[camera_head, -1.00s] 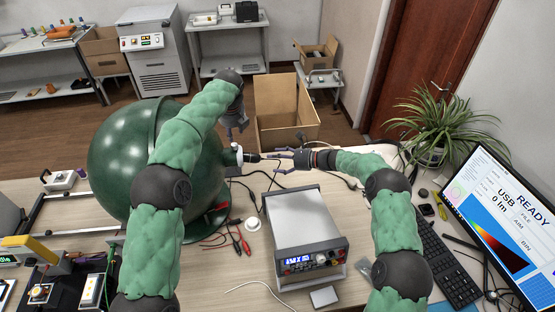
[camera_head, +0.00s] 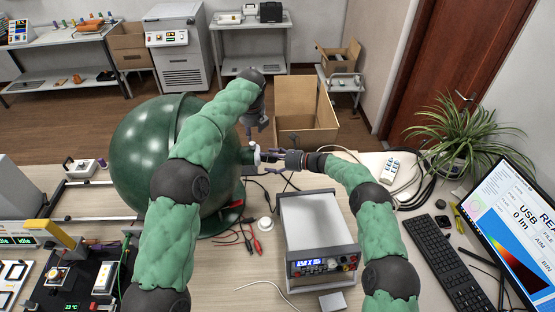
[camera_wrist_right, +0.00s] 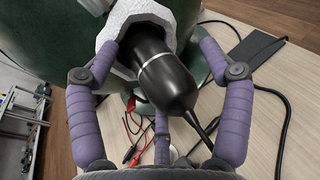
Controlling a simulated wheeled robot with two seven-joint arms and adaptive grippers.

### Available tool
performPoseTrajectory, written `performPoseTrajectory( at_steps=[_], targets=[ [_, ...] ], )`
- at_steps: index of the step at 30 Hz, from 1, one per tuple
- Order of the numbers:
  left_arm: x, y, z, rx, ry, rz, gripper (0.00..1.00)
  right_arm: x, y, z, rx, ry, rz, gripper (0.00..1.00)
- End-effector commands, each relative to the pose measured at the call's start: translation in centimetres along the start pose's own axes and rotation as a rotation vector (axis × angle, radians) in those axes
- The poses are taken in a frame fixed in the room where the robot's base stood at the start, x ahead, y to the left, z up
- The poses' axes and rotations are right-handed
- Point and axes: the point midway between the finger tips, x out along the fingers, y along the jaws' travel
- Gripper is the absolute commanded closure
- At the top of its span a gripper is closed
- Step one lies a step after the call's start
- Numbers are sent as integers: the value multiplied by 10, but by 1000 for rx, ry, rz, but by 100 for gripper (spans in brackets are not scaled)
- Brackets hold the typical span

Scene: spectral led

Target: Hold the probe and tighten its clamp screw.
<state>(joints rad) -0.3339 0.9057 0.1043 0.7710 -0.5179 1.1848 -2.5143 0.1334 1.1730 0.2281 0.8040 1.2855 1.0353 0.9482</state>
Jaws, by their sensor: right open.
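The black probe (camera_wrist_right: 165,75) has a pale ring and a cable at its end. It sits in a white collar (camera_wrist_right: 120,35) on the side of the green sphere (camera_head: 150,145). The collar also shows in the head view (camera_head: 256,155). My right gripper (camera_head: 272,156) is around the probe's outer end. In the right wrist view its purple fingers (camera_wrist_right: 160,75) stand spread on both sides and below, with gaps to the probe. My left gripper (camera_head: 254,133) points down just above the collar; its fingertips are too small to read. I cannot make out the clamp screw.
A grey power supply (camera_head: 315,222) stands in front of my right gripper. Red and black leads (camera_head: 247,240) and cables lie on the table. A monitor (camera_head: 505,215), keyboard (camera_head: 440,262) and plant (camera_head: 460,135) are at right. An open cardboard box (camera_head: 305,105) stands behind.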

Motion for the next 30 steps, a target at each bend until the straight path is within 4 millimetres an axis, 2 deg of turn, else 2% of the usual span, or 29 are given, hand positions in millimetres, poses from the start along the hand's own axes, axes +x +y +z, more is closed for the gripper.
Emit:
performPoseTrajectory(
  at_steps=[11, 14, 19, 23, 24, 26, 27, 30],
  targets=[
    [0, 0, 0, 0, 0, 0, 61, 6, 0, 0, -1, 0, 0, 20],
    [0, 0, 0, 0, 0, 0, 61, 6, 0, 0, -1, 0, 0, 43],
    [0, 0, 0, 0, 0, 0, 61, 6, 0, -1, 1, 2, -2, 90],
    [0, 0, 0, 0, 0, 0, 61, 6, 0, -3, 3, 4, -2, 91],
    [0, 0, 0, 0, 0, 0, 61, 6, 0, -4, 4, 5, -2, 62],
    [0, 0, 0, 0, 0, 0, 61, 6, 1, -5, 5, 6, -2, 79],
    [0, 0, 0, 0, 0, 0, 61, 6, 1, -5, 5, 6, -2, 84],
    [0, 0, 0, 0, 0, 0, 61, 6, 2, -7, 7, 8, -1, 84]
  ],
)
